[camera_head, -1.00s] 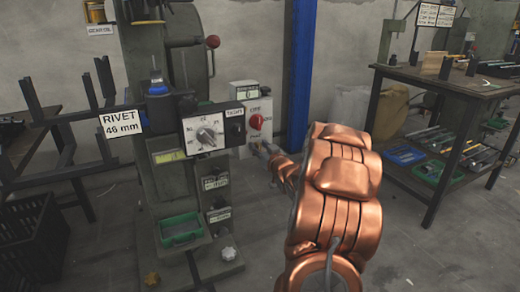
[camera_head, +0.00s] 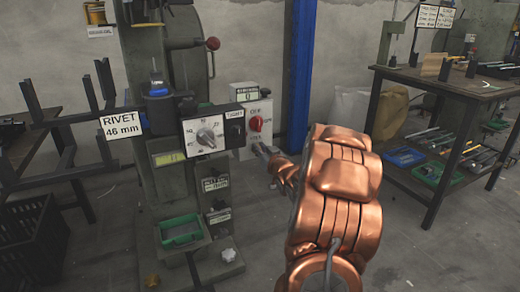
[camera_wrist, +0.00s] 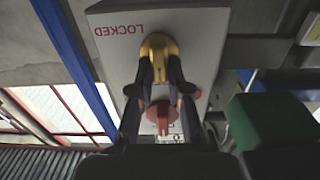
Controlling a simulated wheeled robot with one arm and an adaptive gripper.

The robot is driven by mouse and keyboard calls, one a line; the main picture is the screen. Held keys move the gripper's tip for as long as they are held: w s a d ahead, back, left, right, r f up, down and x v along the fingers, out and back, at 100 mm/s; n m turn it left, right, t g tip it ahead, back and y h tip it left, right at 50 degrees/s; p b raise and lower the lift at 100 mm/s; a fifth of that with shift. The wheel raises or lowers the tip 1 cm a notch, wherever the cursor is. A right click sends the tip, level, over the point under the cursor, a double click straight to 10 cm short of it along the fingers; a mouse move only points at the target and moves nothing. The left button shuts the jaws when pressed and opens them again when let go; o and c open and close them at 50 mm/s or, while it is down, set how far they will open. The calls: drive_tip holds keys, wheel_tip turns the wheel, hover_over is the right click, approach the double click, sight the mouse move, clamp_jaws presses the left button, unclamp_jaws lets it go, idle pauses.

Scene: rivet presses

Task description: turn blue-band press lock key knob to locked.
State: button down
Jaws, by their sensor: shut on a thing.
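The blue-band press (camera_head: 157,91) stands left of centre in the head view, with a blue band near its tool. Its grey control box (camera_head: 264,102) carries a red switch (camera_head: 256,124). In the wrist view the box face shows upside down with the word LOCKED (camera_wrist: 119,30). The yellow lock key knob (camera_wrist: 160,45) sits between the two dark fingers of my gripper (camera_wrist: 160,85), which is shut on it. The red switch (camera_wrist: 165,122) shows behind the fingers. In the head view my gripper (camera_head: 262,149) reaches the box's lower part and hides the knob.
A dial panel (camera_head: 212,130) juts out just left of the box. A blue post (camera_head: 299,75) stands behind to the right. A workbench (camera_head: 455,85) with trays is at the right. A green block (camera_wrist: 255,120) is close at the right in the wrist view.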

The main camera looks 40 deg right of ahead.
drive_tip(key=shift+r+p, duration=0.2)
drive_tip(key=shift+p, duration=0.4)
drive_tip(key=m+p, duration=0.2)
drive_tip(key=p, duration=0.1)
drive_tip(key=shift+d+r+p, duration=0.1)
drive_tip(key=shift+r+p, duration=0.05)
drive_tip(key=shift+p, duration=0.15)
drive_tip(key=m+p, duration=0.1)
drive_tip(key=p, duration=0.2)
drive_tip(key=m+p, duration=0.4)
drive_tip(key=p, duration=0.1)
drive_tip(key=shift+s+d+f+p, duration=0.15)
drive_tip(key=shift+d+f+p, duration=0.05)
drive_tip(key=shift+d+p, duration=0.1)
drive_tip(key=m+p, duration=0.2)
drive_tip(key=m, duration=0.1)
drive_tip(key=f+m+p, duration=0.1)
drive_tip(key=m+p, duration=0.1)
drive_tip(key=m, duration=0.2)
drive_tip(key=m+p, duration=0.1)
drive_tip(key=m, duration=0.2)
drive_tip(key=shift+s+d+f+m+p, duration=0.1)
drive_tip(key=shift+d+f+m+p, duration=0.2)
drive_tip(key=shift+f+p, duration=0.1)
drive_tip(key=c, duration=1.1)
unclamp_jaws()
